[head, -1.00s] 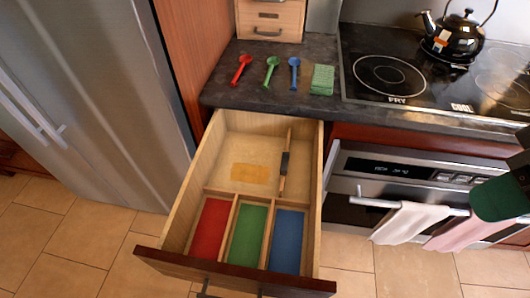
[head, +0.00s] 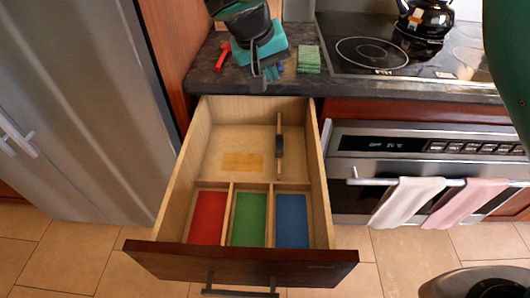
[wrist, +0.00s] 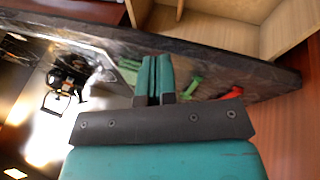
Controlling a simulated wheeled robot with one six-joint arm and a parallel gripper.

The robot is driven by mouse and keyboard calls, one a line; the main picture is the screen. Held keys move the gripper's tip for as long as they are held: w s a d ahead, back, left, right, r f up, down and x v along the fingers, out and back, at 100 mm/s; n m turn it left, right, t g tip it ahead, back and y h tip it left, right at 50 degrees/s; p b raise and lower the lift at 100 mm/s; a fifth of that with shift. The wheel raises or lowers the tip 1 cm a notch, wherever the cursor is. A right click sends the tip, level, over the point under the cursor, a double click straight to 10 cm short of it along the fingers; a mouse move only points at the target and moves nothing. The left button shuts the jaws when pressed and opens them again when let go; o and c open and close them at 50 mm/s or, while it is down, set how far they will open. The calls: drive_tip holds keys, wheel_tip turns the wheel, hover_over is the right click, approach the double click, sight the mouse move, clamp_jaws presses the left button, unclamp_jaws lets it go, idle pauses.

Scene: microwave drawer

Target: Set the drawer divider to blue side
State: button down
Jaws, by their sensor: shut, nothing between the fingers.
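The wooden drawer (head: 200,150) is pulled out below the counter. Its divider, a thin wooden slat with a dark grip (head: 279,146), stands in the rear section, right of centre and roughly in line with the blue compartment. The front section has red (head: 208,217), green (head: 249,219) and blue (head: 291,220) compartments from left to right. My gripper (head: 265,73) is above the counter behind the drawer, apart from the divider. The wrist view shows its teal fingers (wrist: 154,78) together and empty.
A red spoon (head: 222,57) and a green sponge (head: 309,60) lie on the counter (head: 200,84); my gripper partly hides other spoons. The stove and kettle (head: 424,20) are right. The oven with towels (head: 408,202) is beside the drawer, the fridge (head: 90,120) left.

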drive_tip(key=s+a+f+m+h+b, duration=0.1)
drive_tip(key=a+f+m+h+b, duration=0.1)
drive_tip(key=a+f, duration=0.55)
drive_tip(key=m+b, duration=0.2)
drive_tip(key=b, duration=0.2)
approach(279, 143)
drive_tip(key=shift+t+h, duration=0.3)
drive_tip(key=shift+t, duration=0.1)
drive_tip(key=w+f, duration=0.1)
drive_tip(key=f, duration=0.1)
drive_tip(key=a+f, duration=0.1)
drive_tip(key=f, duration=0.2)
drive_tip(key=w+a+f, duration=0.1)
drive_tip(key=f, duration=0.1)
drive_tip(key=shift+w+a+f, duration=0.25)
drive_tip(key=shift+w+f, duration=0.1)
drive_tip(key=shift+f, duration=0.05)
drive_tip(key=d, duration=0.2)
drive_tip(key=shift+s+d+r, duration=0.1)
drive_tip(key=shift+d+r, duration=0.1)
drive_tip(key=shift+d, duration=0.65)
